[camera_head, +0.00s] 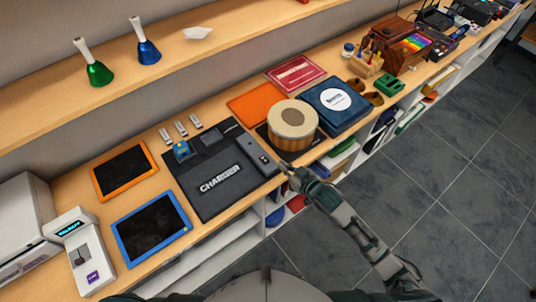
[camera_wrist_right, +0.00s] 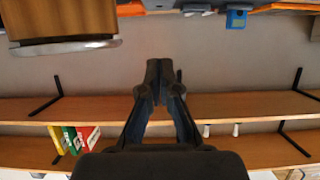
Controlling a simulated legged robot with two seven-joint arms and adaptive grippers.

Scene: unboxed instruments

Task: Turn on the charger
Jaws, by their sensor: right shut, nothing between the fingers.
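A black mat (camera_head: 205,205) with the white word CHARGER lies on the wooden counter in the head view. A long dark grey device (camera_head: 257,155) lies along its right side; I cannot make out a switch on it. A small blue device (camera_head: 182,150) sits at the mat's upper left corner and also shows at the top of the wrist view (camera_wrist_right: 236,18). My right gripper (camera_head: 286,168) is shut and empty at the counter's front edge, close to the near end of the grey device. I cannot tell whether they touch. In the wrist view its fingertips (camera_wrist_right: 160,68) are together. My left gripper is out of view.
A wooden drum (camera_head: 293,118) stands just right of the mat and shows at the top left of the wrist view (camera_wrist_right: 65,18). Orange (camera_head: 125,171) and blue (camera_head: 151,220) tablets lie to the left. A wall shelf (camera_head: 170,62) runs behind.

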